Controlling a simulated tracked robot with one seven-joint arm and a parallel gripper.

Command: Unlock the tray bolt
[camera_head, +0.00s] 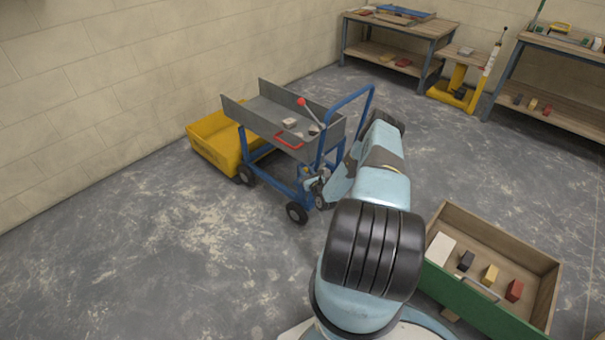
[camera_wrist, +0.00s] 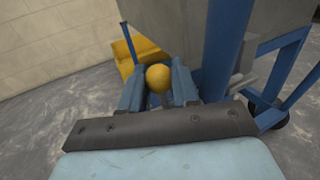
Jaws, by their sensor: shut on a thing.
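A blue-framed cart (camera_head: 335,110) carries a grey tray (camera_head: 262,112) with raised side walls. A round yellow knob (camera_wrist: 158,74), apparently that of the tray bolt, shows in the wrist view beside a blue post of the cart. My gripper (camera_wrist: 158,88) has its two blue fingers closed on either side of the knob. In the head view my gripper (camera_head: 316,183) is at the cart's near end, below the tray, and largely hides the knob. The bolt's shaft and its seat are hidden.
A yellow tub (camera_head: 213,143) stands beside the cart. A green-fronted wooden box (camera_head: 470,305) holds several blocks at right. Workbenches line the back; floor at left is clear.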

